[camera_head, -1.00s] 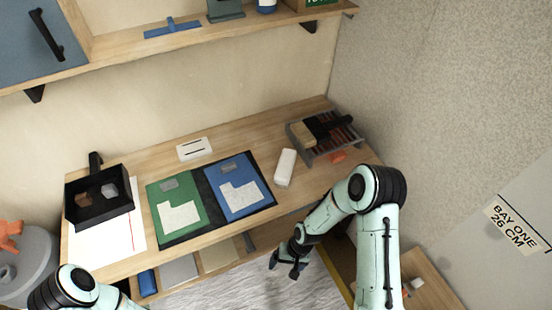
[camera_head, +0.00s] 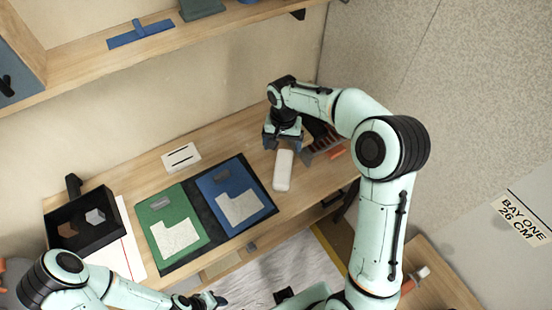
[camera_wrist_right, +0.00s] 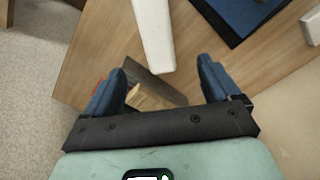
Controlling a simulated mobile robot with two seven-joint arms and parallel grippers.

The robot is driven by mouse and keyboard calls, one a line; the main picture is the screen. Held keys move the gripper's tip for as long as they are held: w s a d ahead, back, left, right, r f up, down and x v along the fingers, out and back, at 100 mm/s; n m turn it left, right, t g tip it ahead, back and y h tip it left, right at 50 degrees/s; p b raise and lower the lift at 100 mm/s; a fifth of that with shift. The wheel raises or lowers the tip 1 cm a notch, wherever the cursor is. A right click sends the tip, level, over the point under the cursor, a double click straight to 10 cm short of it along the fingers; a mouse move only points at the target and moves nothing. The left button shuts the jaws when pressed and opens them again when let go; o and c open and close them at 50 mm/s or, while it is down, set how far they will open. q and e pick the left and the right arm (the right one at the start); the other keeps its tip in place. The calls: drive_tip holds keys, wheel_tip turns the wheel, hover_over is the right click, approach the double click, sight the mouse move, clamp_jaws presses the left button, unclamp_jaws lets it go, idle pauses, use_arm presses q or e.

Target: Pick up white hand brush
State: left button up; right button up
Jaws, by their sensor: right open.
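A long white block-like object, which I take for the white hand brush (camera_head: 284,170), lies flat on the wooden bench; its bristles do not show. It also shows at the top of the right wrist view (camera_wrist_right: 153,32). My right gripper (camera_head: 283,142) is open and points down just behind the brush, apart from it. In the right wrist view its fingers (camera_wrist_right: 161,68) straddle part of a grey rack and a wooden block, with the white brush beyond the fingertips. My left gripper (camera_head: 208,300) is low at the bottom edge; its jaws are unclear.
The grey slatted rack (camera_head: 322,147) stands right of the brush, partly hidden by my right arm. A green panel (camera_head: 164,216) and a blue panel (camera_head: 213,184) lie left on a dark mat. A white card (camera_head: 181,158) and black tray (camera_head: 85,222) are farther left.

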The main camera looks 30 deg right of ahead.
hover_over(283, 166)
drive_tip(key=f, duration=0.7)
drive_tip(key=shift+s+a, duration=0.2)
drive_tip(key=shift+s, duration=0.1)
drive_tip(key=shift+w+d+f, duration=0.1)
drive_tip(key=shift+w+f, duration=0.05)
drive_tip(key=shift+f, duration=1.4)
drive_tip(key=shift+w+d+f, duration=0.1)
drive_tip(key=shift+f, duration=1.45)
drive_tip(key=c, duration=1.2)
use_arm(q)
drive_tip(key=shift+s+r, duration=0.1)
drive_tip(key=shift+s, duration=0.15)
use_arm(e)
drive_tip(key=shift+c, duration=0.2)
drive_tip(key=shift+r, duration=0.15)
use_arm(q)
drive_tip(key=shift+w+r+p, duration=0.6)
drive_tip(key=shift+r, duration=0.1)
use_arm(e)
wheel_tip(283, 166, up, 20)
